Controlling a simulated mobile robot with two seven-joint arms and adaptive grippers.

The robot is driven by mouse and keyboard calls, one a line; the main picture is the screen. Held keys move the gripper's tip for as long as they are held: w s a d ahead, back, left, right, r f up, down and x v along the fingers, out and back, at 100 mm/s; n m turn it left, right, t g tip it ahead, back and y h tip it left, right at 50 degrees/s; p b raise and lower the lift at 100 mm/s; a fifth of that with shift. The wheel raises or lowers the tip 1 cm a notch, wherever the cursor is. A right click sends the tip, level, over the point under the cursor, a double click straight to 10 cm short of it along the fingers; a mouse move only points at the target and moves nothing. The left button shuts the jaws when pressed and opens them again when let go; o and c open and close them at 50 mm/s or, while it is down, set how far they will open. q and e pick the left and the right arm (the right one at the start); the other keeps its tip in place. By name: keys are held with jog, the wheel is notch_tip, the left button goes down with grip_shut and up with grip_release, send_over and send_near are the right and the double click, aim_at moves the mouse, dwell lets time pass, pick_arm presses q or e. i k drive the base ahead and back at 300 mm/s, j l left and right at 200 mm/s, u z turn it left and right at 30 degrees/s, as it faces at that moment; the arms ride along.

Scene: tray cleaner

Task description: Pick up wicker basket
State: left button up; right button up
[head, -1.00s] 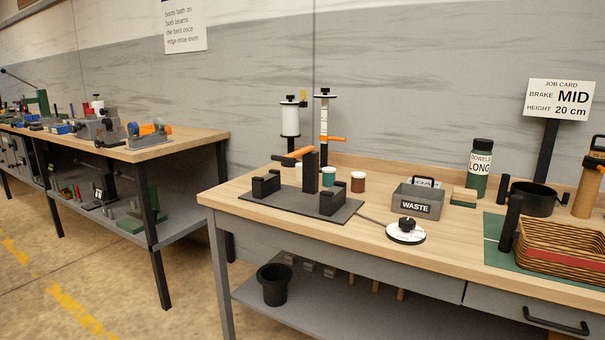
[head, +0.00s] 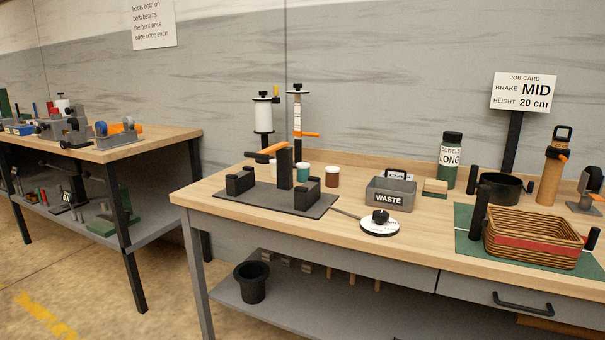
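The wicker basket (head: 533,242) sits at the right of the near workbench, on a green mat (head: 466,246). It is brown woven wicker with a red band around its side, and its inside looks empty. A black upright post stands close at its left end and a shorter one at its right end. Neither of my grippers shows in the head view.
The near workbench (head: 350,225) also holds a grey WASTE bin (head: 390,195), a white dial (head: 380,226), a dark clamp fixture (head: 285,197), a dowel bottle (head: 449,162), a black pot (head: 500,187) and a job card sign (head: 523,93). A black bucket (head: 251,282) stands on the lower shelf.

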aim_at(531, 237)
jog(key=z, duration=1.4)
jog(key=i, duration=0.1)
